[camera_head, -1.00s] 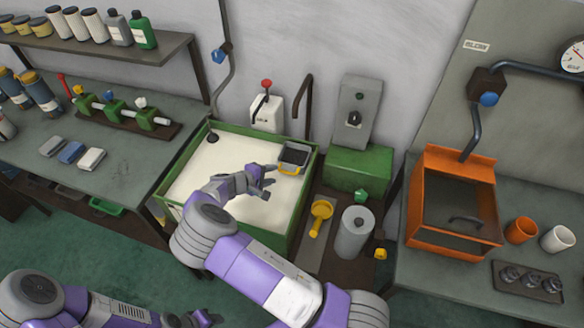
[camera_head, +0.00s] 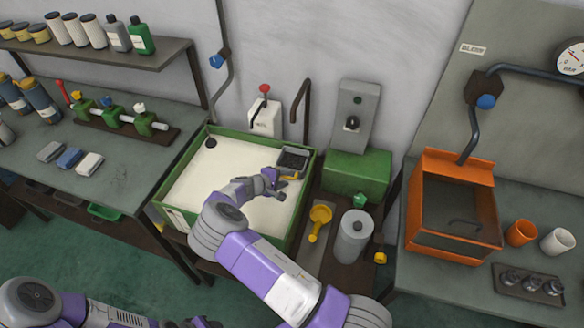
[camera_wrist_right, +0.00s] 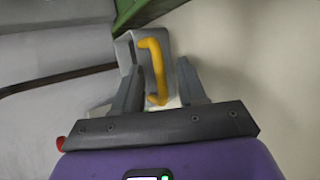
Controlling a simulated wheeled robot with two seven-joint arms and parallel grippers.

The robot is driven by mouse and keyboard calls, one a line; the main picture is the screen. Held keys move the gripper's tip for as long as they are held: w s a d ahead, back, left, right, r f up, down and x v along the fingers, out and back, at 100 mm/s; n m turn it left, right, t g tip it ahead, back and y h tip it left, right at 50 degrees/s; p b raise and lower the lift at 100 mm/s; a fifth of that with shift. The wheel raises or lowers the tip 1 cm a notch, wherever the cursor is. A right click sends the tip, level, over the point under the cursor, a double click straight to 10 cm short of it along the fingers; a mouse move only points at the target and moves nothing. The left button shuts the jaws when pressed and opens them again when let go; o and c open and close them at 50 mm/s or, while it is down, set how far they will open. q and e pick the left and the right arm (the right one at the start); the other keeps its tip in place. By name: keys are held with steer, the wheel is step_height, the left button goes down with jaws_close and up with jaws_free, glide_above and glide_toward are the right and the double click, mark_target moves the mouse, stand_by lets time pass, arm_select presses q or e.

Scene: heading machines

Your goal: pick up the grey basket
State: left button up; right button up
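The grey basket (camera_head: 293,158) with a yellow handle sits at the back right corner of the green tank (camera_head: 309,186). My right gripper (camera_head: 279,184) is just in front of it, over the pale contents of the tank. In the right wrist view, the basket's grey body (camera_wrist_right: 128,52) and upright yellow handle (camera_wrist_right: 155,65) show between the spread fingers of my right gripper (camera_wrist_right: 160,88). The fingers are apart, and I cannot tell whether they touch the handle. My left gripper (camera_head: 203,322) is at the bottom edge, cut off, and its opening is unclear.
An orange bin (camera_head: 428,235) stands on the right bench.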

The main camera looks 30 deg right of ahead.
jaws_close()
